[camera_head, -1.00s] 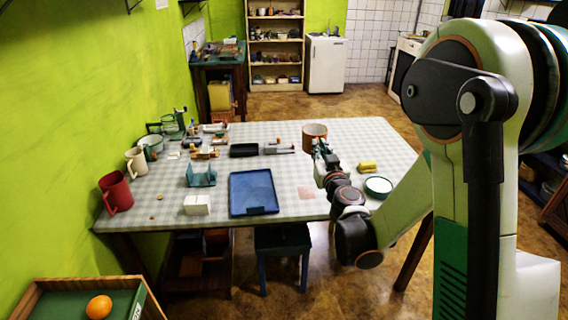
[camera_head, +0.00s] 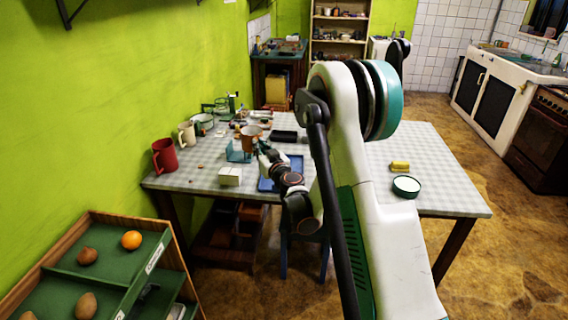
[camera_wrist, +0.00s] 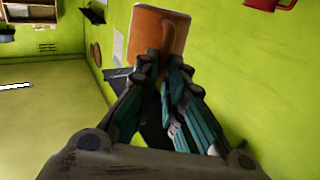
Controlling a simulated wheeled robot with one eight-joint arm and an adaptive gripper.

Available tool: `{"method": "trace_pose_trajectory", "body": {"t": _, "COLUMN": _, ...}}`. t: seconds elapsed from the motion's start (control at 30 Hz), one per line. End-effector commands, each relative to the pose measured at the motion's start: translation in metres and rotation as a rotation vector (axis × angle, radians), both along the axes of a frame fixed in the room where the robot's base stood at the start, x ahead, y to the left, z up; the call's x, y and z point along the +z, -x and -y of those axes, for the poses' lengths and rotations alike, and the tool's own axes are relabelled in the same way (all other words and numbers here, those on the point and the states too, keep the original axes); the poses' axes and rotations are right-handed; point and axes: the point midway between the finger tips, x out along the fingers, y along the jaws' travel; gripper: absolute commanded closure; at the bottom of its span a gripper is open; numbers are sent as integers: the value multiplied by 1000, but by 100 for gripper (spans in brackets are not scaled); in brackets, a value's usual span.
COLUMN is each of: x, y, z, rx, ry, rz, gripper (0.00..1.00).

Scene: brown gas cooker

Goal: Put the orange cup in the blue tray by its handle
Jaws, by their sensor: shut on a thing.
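The orange-brown cup (camera_head: 250,134) is held above the table by my gripper (camera_head: 264,148). In the wrist view, the cup (camera_wrist: 172,32) is ahead of my gripper (camera_wrist: 165,72), whose two fingers are shut on its handle. The blue tray (camera_head: 296,166) lies flat on the table, below and to the right of the cup in the head view. My arm hides much of the tray. The tray is not clearly seen in the wrist view.
A teal holder (camera_head: 238,152) and a white box (camera_head: 230,176) stand left of the tray. A red mug (camera_head: 165,156) and a cream mug (camera_head: 187,135) are at the table's left. A yellow item (camera_head: 400,166) and a round green-rimmed dish (camera_head: 406,187) lie right.

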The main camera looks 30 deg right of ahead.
Motion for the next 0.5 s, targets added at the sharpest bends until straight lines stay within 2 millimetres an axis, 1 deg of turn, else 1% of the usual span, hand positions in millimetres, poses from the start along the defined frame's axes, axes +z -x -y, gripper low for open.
{"method": "trace_pose_trajectory", "body": {"t": 0.03, "x": -19, "y": -11, "z": 26, "rx": -8, "ry": -4, "rz": -2, "gripper": 100}}
{"method": "trace_pose_trajectory", "body": {"t": 0.1, "x": -39, "y": -21, "z": 53, "rx": -6, "ry": -9, "rz": -6, "gripper": 100}}
{"method": "trace_pose_trajectory", "body": {"t": 0.2, "x": -65, "y": -31, "z": 89, "rx": -4, "ry": -16, "rz": -12, "gripper": 100}}
{"method": "trace_pose_trajectory", "body": {"t": 0.33, "x": -90, "y": -37, "z": 122, "rx": -1, "ry": -24, "rz": -20, "gripper": 100}}
{"method": "trace_pose_trajectory", "body": {"t": 0.4, "x": -98, "y": -39, "z": 134, "rx": 0, "ry": -28, "rz": -23, "gripper": 100}}
{"method": "trace_pose_trajectory", "body": {"t": 0.5, "x": -105, "y": -39, "z": 143, "rx": 2, "ry": -30, "rz": -27, "gripper": 100}}
